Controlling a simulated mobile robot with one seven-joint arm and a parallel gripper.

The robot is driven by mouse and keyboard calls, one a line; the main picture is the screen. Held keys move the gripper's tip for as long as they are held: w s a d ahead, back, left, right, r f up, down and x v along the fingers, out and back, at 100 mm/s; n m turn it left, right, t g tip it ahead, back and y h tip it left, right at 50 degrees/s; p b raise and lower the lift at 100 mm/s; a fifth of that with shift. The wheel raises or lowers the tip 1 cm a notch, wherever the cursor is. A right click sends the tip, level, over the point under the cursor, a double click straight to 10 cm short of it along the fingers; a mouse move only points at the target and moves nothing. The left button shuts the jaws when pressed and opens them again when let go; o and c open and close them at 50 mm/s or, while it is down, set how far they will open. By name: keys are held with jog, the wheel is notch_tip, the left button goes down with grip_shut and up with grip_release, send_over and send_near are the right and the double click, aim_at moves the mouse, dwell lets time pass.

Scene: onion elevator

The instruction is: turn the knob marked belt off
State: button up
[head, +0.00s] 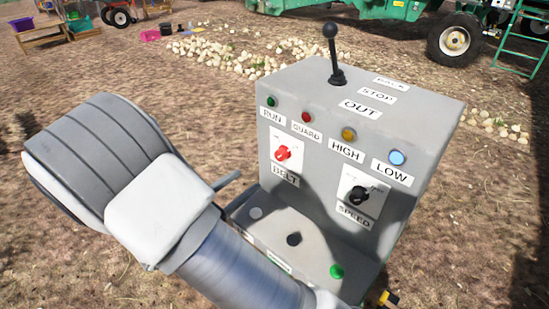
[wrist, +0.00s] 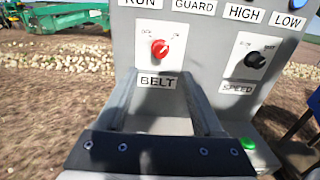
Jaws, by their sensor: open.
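The red belt knob (head: 283,153) sits on a white plate on the front of the grey control box (head: 330,108), above the label BELT. It also shows in the wrist view (wrist: 159,49), above my gripper's fingers. The small print around it is too fine to read surely, and I cannot tell its exact setting. My gripper (wrist: 158,85) is open and empty, with its fingers to either side of the BELT label, below the knob. I see no contact with the knob. In the head view my arm covers most of the gripper.
The black speed knob (head: 359,195) is to the right of the belt knob. Several coloured lamps (head: 348,134) run above them, and a black lever (head: 332,50) stands on top. A green button (head: 337,271) is on the lower ledge. Onions (head: 215,55) lie on the ground behind.

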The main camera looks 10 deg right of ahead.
aim_at(278, 157)
jog(key=x, duration=1.2)
jog(key=shift+d, duration=0.1)
grip_shut()
